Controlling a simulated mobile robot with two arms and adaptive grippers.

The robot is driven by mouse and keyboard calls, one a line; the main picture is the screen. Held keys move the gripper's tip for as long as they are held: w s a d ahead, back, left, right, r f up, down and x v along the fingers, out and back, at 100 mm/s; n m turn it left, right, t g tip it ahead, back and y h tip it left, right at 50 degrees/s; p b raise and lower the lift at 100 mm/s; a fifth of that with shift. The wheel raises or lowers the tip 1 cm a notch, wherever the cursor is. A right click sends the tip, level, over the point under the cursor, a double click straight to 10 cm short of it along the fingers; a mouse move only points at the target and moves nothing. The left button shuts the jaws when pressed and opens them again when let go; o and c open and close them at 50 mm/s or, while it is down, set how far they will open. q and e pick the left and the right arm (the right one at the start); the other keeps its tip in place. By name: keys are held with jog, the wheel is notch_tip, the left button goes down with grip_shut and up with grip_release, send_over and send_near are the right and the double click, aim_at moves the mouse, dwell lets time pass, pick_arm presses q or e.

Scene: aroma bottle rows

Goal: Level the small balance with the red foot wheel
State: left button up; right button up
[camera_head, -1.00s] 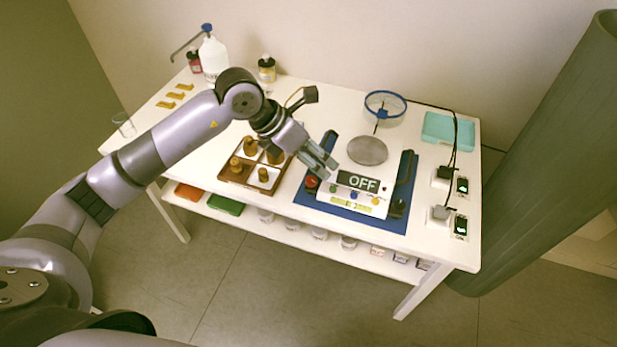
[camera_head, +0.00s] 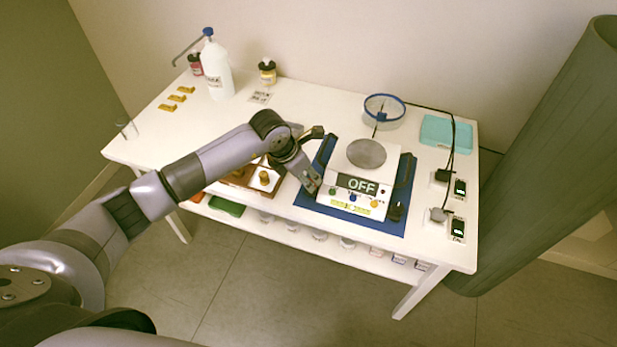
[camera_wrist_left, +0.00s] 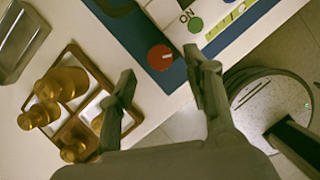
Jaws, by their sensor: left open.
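The small white balance (camera_head: 345,199) stands on a blue mat (camera_head: 388,227), with a round grey pan (camera_head: 366,153) and a display reading OFF. The red foot wheel (camera_wrist_left: 160,57) shows in the left wrist view at the balance's corner, a round red disc with a pale mark. In the head view my gripper hides it. My left gripper (camera_head: 312,188) is at the balance's left front corner, pointing down. In the wrist view its open fingers (camera_wrist_left: 160,68) are spread either side of the wheel, with no clear contact. My right gripper is not in view.
A teal box (camera_head: 446,132) and cabled black plugs are at right. A white bottle (camera_head: 216,70) stands at back left.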

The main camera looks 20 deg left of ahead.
pick_arm(q)
jog(key=shift+x, duration=1.9)
jog(key=shift+c, duration=0.2)
grip_shut()
